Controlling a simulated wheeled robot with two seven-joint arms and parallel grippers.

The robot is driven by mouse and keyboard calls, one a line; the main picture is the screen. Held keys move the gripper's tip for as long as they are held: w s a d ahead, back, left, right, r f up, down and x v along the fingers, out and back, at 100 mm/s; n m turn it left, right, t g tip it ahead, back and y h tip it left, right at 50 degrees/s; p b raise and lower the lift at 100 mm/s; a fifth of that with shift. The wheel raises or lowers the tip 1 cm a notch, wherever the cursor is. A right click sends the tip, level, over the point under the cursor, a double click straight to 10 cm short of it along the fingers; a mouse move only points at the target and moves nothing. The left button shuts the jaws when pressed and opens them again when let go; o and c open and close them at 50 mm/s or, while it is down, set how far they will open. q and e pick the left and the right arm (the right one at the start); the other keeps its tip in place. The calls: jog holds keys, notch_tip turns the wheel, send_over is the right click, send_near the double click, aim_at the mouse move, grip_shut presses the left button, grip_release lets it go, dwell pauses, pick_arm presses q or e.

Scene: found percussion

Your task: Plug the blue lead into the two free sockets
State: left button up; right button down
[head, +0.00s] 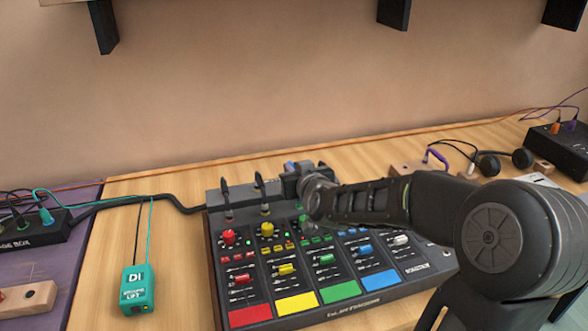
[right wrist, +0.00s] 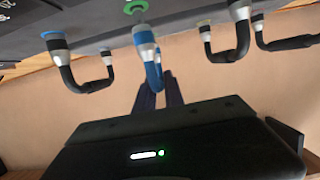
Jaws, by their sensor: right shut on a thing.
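The dark mixer (head: 330,315) with coloured pads stands on the wooden table in the head view. My right gripper (head: 292,168) is over its back edge. In the right wrist view the gripper's fingers (right wrist: 159,92) are shut on the blue lead (right wrist: 155,72). One blue-banded plug (right wrist: 145,38) of the lead points at a green-ringed socket (right wrist: 135,6); I cannot tell whether it is seated. My left gripper is not in view.
Two upright black plugs (head: 242,197) stand at the mixer's back left. A teal DI box (head: 137,289) lies left of it. A stage box (head: 30,232) with cables is at far left. Headphones (head: 505,160) and a dark box (head: 563,148) are at back right.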

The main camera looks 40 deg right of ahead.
jog(key=shift+f+b, duration=0.7)
jog(key=shift+f, duration=0.1)
jog(key=c, duration=1.3)
grip_release()
jog(key=shift+c, duration=0.2)
jog(key=shift+s+r, duration=0.1)
jog(key=shift+p+v, duration=0.4)
jog(key=shift+v, duration=3.4)
